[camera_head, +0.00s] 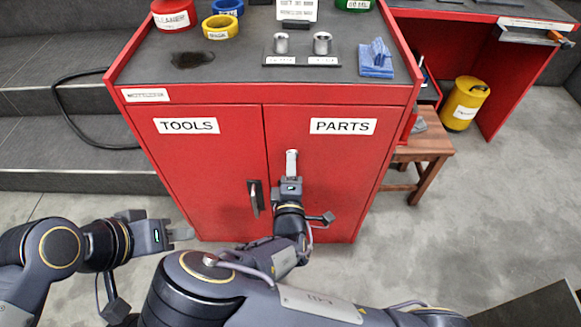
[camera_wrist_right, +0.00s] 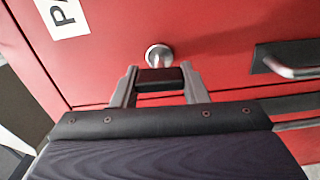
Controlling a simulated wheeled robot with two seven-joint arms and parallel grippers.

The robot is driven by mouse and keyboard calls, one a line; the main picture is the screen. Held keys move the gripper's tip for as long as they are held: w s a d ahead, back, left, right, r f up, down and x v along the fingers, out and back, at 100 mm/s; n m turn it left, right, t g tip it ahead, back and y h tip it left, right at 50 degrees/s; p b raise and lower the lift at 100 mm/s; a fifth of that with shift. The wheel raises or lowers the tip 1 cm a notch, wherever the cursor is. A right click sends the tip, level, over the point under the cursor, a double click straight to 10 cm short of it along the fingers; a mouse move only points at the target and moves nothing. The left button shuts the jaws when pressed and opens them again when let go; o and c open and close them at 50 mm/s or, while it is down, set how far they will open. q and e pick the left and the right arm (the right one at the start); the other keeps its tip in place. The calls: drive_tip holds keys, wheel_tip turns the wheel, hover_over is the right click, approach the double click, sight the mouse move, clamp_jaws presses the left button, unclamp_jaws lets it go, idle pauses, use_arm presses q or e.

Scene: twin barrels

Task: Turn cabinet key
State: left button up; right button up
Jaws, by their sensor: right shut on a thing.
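The red cabinet (camera_head: 222,180) stands ahead with two doors, labelled TOOLS on the left and PARTS on the right. In the right wrist view a round silver lock (camera_wrist_right: 158,54) sits on the PARTS door. The key's dark head (camera_wrist_right: 160,80) is just in front of it, between the fingers of my right gripper (camera_wrist_right: 160,88), which is shut on it. The key's shaft is hidden. In the head view my right gripper (camera_head: 291,178) points at the PARTS door near its inner edge. My left gripper (camera_head: 184,234) is low, left of the cabinet; its finger gap is unclear.
A dark door handle (camera_head: 256,198) is left of my right gripper. Cups (camera_head: 281,43), a blue cloth (camera_head: 376,60) and tape rolls (camera_head: 220,27) are on the cabinet top. A wooden stool (camera_head: 428,145) and a yellow can (camera_head: 464,104) stand right.

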drive_tip(key=shift+n, duration=0.4)
drive_tip(key=o, duration=1)
drive_tip(key=s+p, duration=0.1)
drive_tip(key=s, duration=0.7)
drive_tip(key=shift+w, duration=0.1)
